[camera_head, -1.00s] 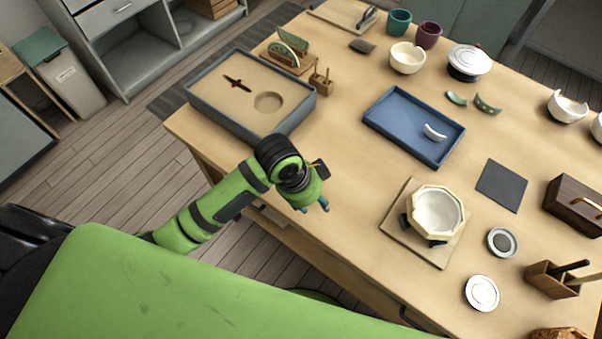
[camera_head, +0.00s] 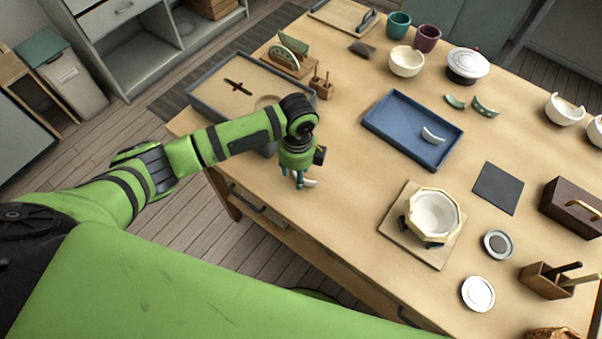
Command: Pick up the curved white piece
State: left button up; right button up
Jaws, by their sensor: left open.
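A curved white piece (camera_head: 433,136) lies in the blue tray (camera_head: 378,133), near its right side. Another small curved white shape (camera_head: 309,183) shows right beside the fingertips of my left gripper (camera_head: 294,179), partly hidden by them. My left gripper points down over the table's near left part, with its teal fingers open. I cannot tell whether the fingers touch that white shape. My right gripper is not in view.
A grey-rimmed sand tray (camera_head: 215,104) lies behind my left arm. A pale octagonal bowl (camera_head: 437,215) stands on a wooden board (camera_head: 394,226) to the right. A dark square mat (camera_head: 498,188) lies farther right. The wood between the left gripper and the board is clear.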

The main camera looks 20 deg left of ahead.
pick_arm(q)
jog(key=shift+f, duration=0.75)
grip_shut()
